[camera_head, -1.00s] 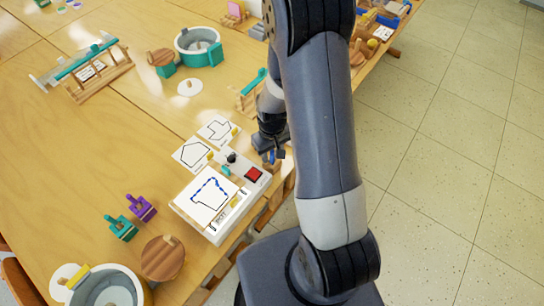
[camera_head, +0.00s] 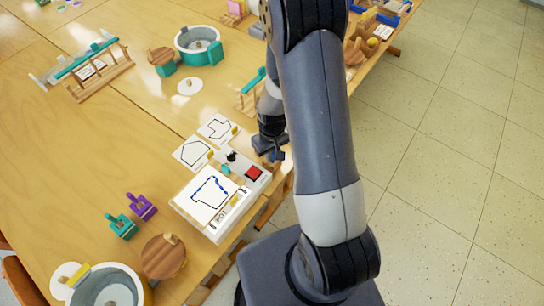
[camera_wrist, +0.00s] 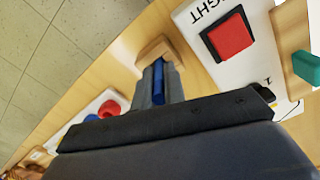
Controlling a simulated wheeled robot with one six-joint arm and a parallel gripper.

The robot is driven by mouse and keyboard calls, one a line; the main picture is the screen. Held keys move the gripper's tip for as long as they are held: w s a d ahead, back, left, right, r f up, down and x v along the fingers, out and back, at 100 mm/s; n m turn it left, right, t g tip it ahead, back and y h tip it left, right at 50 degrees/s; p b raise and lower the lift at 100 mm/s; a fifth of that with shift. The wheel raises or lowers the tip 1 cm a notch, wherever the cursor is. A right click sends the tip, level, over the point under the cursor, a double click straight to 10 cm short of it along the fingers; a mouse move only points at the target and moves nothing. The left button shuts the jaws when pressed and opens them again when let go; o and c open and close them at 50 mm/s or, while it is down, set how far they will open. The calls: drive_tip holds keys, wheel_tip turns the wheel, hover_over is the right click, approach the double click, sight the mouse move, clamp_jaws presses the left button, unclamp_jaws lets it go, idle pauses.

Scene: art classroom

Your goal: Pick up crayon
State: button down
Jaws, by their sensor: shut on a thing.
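A blue crayon (camera_wrist: 158,80) sits upright between the fingers of my gripper (camera_wrist: 158,86) in the wrist view. The fingers are shut on it. A small wooden block (camera_wrist: 153,50) shows just beyond the fingertips; I cannot tell whether the crayon touches it. In the head view my gripper (camera_head: 275,156) is at the right edge of the table, beside the white drawing board with a red button. The crayon is hard to make out there, as the gripper and arm hide much of that spot.
The white board (camera_head: 181,207) with its red button (camera_head: 254,174) lies close to the left of my gripper. Shape cards (camera_head: 193,153) lie behind it. Purple and teal stamps (camera_head: 142,206) and a round wooden piece (camera_head: 163,258) stand nearer. Floor is open to the right.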

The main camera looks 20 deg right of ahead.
drive_tip(key=shift+r, duration=0.1)
idle(0.3)
drive_tip(key=shift+r+b, duration=0.4)
drive_tip(key=shift+r, duration=4.5)
drive_tip(key=c, duration=2.1)
unclamp_jaws()
clamp_jaws()
drive_tip(key=shift+f, duration=0.1)
